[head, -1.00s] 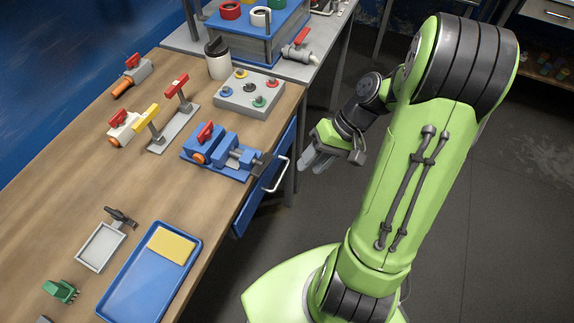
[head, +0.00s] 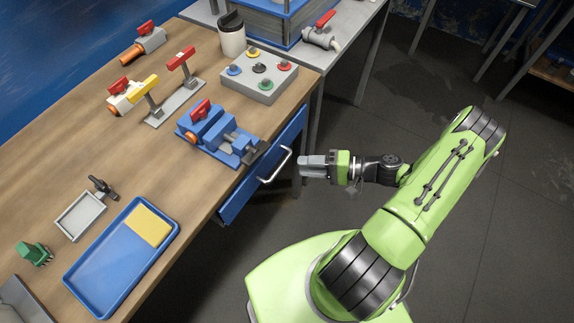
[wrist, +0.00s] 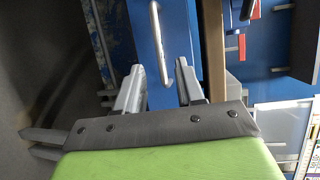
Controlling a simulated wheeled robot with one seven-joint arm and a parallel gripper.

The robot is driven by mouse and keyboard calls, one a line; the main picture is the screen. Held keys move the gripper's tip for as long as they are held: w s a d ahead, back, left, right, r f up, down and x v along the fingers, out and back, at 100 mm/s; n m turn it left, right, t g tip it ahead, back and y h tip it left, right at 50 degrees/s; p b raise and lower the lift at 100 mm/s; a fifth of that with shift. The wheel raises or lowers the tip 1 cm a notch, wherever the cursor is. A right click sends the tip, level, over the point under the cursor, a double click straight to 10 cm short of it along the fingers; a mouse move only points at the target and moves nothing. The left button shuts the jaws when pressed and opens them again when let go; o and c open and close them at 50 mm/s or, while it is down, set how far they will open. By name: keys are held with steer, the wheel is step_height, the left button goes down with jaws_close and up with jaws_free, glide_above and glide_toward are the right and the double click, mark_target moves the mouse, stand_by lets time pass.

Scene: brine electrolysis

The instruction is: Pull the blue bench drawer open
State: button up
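The blue bench drawer (head: 240,193) is set under the wooden bench top, with a silver bar handle (head: 276,166) on its front. The drawer front looks flush with the bench side. My gripper (head: 303,170) is just right of the handle in the head view, pointing at it and apart from it. In the wrist view the drawer front (wrist: 182,45) is ahead, and the handle (wrist: 159,45) stands out from it beyond the fingertips. My two fingers (wrist: 157,78) are apart with nothing between them, the handle lying roughly in line with the gap.
The bench top (head: 60,150) holds a blue vise (head: 215,135), a grey button box (head: 258,75), a blue tray (head: 100,275) with a yellow sponge (head: 148,226), and valves near the back. Open floor (head: 470,220) lies right of the bench.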

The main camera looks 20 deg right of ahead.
mark_target(283, 165)
steer(key=x, duration=0.6)
steer(key=shift+w+a+b, duration=0.1)
steer(key=shift+b, duration=0.25)
jaws_close()
